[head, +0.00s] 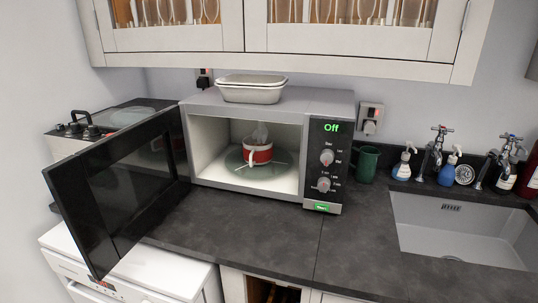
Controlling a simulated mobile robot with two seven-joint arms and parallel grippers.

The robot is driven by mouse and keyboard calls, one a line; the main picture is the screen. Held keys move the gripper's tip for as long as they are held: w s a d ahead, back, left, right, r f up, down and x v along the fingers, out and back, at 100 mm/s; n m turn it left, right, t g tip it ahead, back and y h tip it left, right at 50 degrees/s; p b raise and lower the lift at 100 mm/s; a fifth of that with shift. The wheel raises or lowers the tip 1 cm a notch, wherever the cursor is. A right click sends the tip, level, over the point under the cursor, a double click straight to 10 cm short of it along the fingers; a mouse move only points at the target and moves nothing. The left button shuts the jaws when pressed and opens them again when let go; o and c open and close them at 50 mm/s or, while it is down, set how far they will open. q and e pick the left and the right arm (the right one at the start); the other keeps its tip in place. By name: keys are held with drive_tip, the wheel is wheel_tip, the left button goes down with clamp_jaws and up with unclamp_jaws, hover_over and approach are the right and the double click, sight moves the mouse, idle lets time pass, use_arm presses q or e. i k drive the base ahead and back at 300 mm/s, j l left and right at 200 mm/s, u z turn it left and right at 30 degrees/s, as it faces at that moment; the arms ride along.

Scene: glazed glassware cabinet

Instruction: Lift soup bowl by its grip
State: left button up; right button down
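A red soup bowl (257,152) with a white band stands upright inside the open microwave, on the round glass turntable (236,163). What looks like its grip is a pale loop at the bowl's front left, but it is small and hard to make out. A faint pale wisp, like steam, shows above the bowl. The microwave (327,190) has its dark door swung wide open to the left, and its panel reads "Off". Neither of my grippers shows in the head view.
The open door (127,185) juts forward over the counter's left part. Dishes (252,94) are stacked on the microwave. A green mug (367,163) stands right of it, then spray bottles (403,162) and the sink (460,230). The counter (250,225) in front is clear. Wall cabinets hang above.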

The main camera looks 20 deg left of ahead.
sight(256, 153)
drive_tip(key=i+l, duration=0.1)
drive_tip(key=l, duration=0.35)
drive_tip(key=i+l, duration=0.1)
drive_tip(key=l, duration=0.3)
drive_tip(key=i+l+u, duration=0.1)
drive_tip(key=l, duration=0.35)
